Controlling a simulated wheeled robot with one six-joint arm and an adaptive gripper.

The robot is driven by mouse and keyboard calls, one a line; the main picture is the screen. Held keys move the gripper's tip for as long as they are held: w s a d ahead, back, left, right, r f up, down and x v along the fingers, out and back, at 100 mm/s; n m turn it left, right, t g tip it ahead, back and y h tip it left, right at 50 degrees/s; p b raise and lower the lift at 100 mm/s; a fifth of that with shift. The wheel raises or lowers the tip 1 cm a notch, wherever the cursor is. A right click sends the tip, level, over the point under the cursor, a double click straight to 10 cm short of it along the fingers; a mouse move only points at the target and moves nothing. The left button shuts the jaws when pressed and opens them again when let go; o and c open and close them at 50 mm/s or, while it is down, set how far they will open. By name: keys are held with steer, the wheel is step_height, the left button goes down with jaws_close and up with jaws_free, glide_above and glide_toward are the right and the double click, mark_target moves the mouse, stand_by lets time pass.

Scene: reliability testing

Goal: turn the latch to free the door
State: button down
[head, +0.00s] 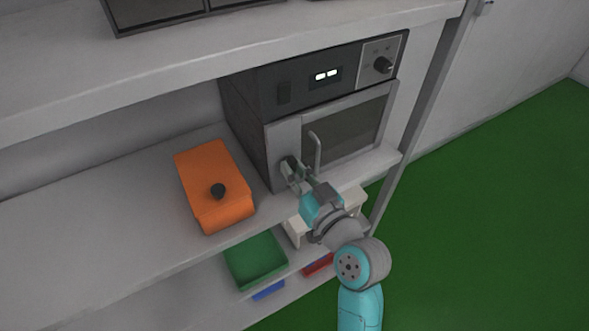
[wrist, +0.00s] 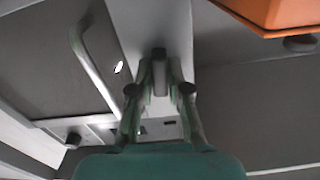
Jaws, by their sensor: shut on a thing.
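The dark oven (head: 255,128) stands on the shelf, its door (head: 345,132) closed with a glass pane and an upright bar handle (head: 317,152). The handle also shows in the wrist view (wrist: 95,65). The latch (wrist: 160,80) is a small part on the pale panel left of the handle in the head view. My gripper (head: 292,170) reaches that panel and is shut on the latch, one finger on each side in the wrist view (wrist: 160,72). In the head view my gripper mostly hides the latch, so its exact angle is hard to tell.
An orange box (head: 212,180) with a black knob stands left of the oven on the same shelf (head: 90,235). A green tray (head: 256,262) and blue and red bins sit below. A shelf post (head: 420,110) rises at right. Green floor on the right is clear.

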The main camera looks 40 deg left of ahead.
steer(key=shift+n, duration=0.7)
steer(key=c, duration=1.1)
jaws_free()
steer(key=shift+d, duration=0.1)
steer(key=v, duration=1.1)
steer(key=shift+s+d+f, duration=0.1)
steer(key=shift+s+d, duration=0.1)
steer(key=shift+d, duration=0.15)
